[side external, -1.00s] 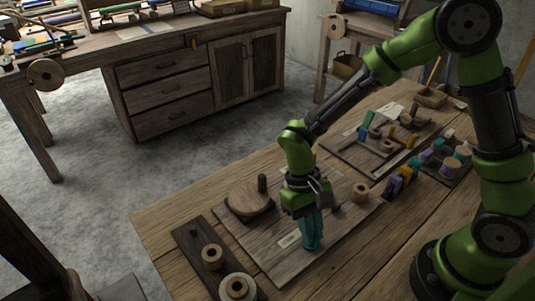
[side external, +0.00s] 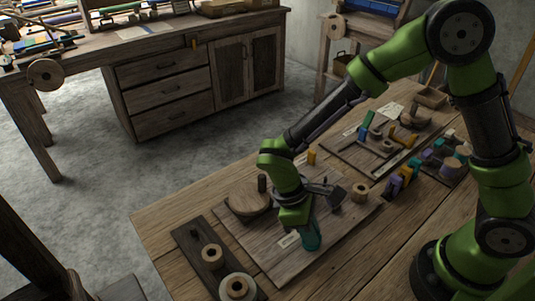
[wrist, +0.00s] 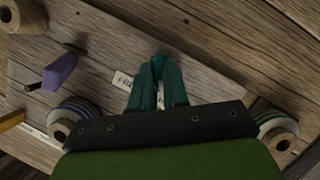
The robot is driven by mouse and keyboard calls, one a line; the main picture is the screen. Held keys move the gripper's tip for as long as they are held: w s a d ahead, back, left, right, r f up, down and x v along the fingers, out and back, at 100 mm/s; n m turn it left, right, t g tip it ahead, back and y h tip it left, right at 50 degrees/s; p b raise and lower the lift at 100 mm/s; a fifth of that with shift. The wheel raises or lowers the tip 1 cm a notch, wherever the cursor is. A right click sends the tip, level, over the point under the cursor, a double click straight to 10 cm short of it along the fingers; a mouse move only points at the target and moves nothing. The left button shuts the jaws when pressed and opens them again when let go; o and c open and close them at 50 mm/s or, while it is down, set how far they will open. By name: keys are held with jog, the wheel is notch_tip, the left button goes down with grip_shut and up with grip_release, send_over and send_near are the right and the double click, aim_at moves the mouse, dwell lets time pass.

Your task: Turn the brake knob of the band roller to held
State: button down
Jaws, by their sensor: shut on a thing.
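My gripper (side external: 310,242) is low over a wooden board (side external: 262,242), its teal fingers closed together. In the wrist view the fingertips (wrist: 157,64) meet close above the board. The brake knob is hidden between or under the fingers, so its pointing direction cannot be made out. A pale label (side external: 289,240) lies on the board just left of the fingers. In the wrist view this label (wrist: 122,79) shows letters that look like "FRE", partly covered by the fingers. The hand leans over to the left above the fingertips.
A round wooden disc (side external: 244,200) with an upright peg stands behind the gripper. A dark paddle-like part (side external: 338,197) and a wooden spool (side external: 360,191) stand to its right. A strip with spools (side external: 211,254) lies front left. Colored blocks (side external: 398,182) stand farther right.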

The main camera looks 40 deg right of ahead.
jog(key=shift+n, duration=0.4)
jog(key=c, duration=1.1)
grip_release()
jog(key=v, duration=1.7)
jog(key=shift+s+a, duration=0.1)
jog(key=shift+s, duration=0.05)
